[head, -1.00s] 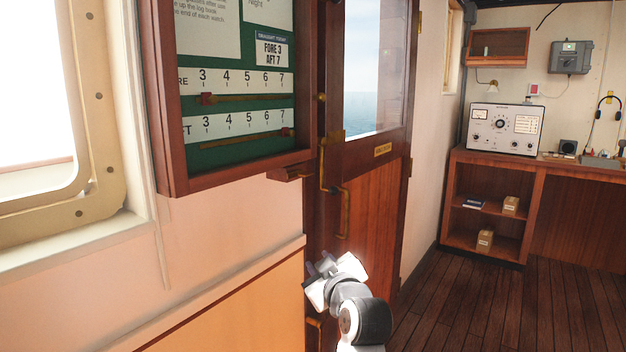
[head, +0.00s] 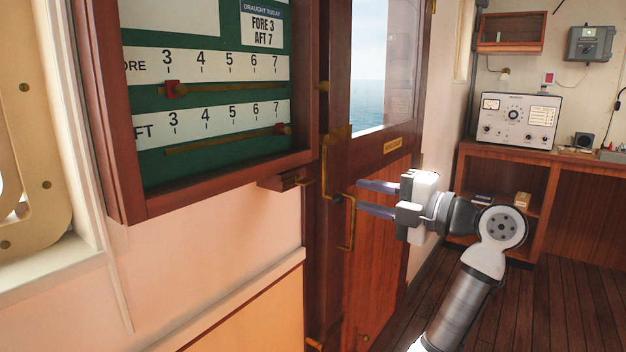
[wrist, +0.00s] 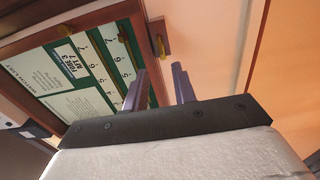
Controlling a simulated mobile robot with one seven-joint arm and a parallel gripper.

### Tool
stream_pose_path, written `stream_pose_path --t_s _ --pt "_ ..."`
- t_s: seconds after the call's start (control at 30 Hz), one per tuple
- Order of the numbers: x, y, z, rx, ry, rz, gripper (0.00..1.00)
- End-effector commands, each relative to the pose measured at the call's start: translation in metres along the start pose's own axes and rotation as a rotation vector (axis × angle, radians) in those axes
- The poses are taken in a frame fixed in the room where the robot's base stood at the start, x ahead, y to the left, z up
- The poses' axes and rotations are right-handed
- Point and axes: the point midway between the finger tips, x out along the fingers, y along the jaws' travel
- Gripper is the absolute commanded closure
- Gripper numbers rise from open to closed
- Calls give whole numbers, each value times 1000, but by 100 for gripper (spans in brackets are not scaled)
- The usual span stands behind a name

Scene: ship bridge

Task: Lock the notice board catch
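The notice board (head: 310,120) hangs on the wall at the left of the head view, in a dark wooden frame; it shows at the left of the wrist view (wrist: 30,85). A small brass fitting (head: 323,87) sits at the frame's right edge; I cannot tell whether it is the catch or how it is set. A small wooden block (head: 283,181) juts out under the frame and shows in the wrist view with a brass piece on it (wrist: 160,45). My gripper (head: 360,198) is open and empty, right of and below the board, its fingers pointing left.
A wooden door (head: 378,240) with a window and brass handles (head: 325,170) stands right of the board, behind my gripper in the picture. A desk (head: 560,165) with a grey instrument (head: 520,118) is at the right. The wooden floor there is clear.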

Motion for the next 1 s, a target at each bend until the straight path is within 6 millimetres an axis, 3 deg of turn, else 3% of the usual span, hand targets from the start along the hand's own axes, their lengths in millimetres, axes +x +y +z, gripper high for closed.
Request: stream_pose_path --t_s 0.4,0.53,0.73,1.0 --pt "87 3 -1 5 3 -1 73" --pt "108 2 -1 3 2 -1 73" --pt "124 1 0 2 0 -1 73" --pt "127 0 0 2 -1 -1 73"
